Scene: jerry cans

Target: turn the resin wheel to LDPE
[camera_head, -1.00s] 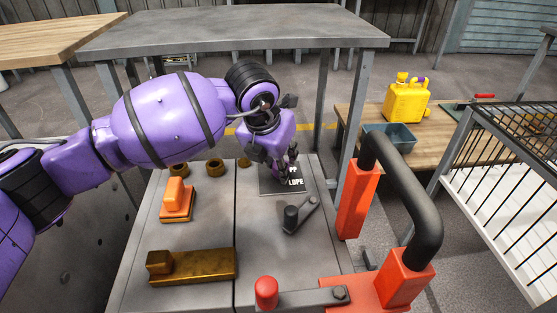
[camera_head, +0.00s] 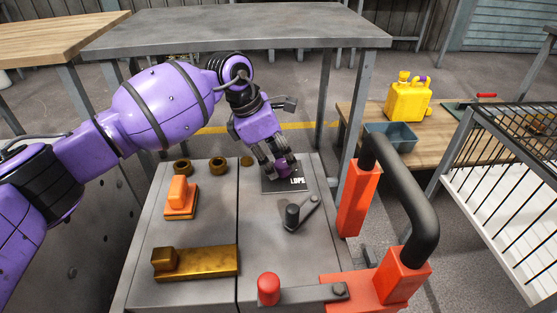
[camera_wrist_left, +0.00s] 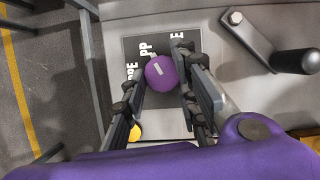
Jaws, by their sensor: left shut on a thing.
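The resin wheel is a small purple round knob (camera_head: 281,168) with a short white mark, which shows from above in the left wrist view (camera_wrist_left: 160,74). It sits on a dark label plate (camera_head: 292,186); the word LDPE reads right of the wheel in the head view. In the left wrist view the plate (camera_wrist_left: 132,48) shows PP and parts of other words, some hidden by the fingers. My left gripper (camera_head: 274,168) reaches down over the plate and is shut on the wheel, with fingers on both sides of it (camera_wrist_left: 163,85). My right gripper is not in view.
Close by on the machine top stand a black-knobbed crank (camera_head: 293,216), an orange block (camera_head: 180,197), a brass block (camera_head: 197,263) and a red-knobbed lever (camera_head: 268,288). A large red and black handle (camera_head: 412,205) rises at the right. A yellow jerry can (camera_head: 408,102) stands on a bench beyond.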

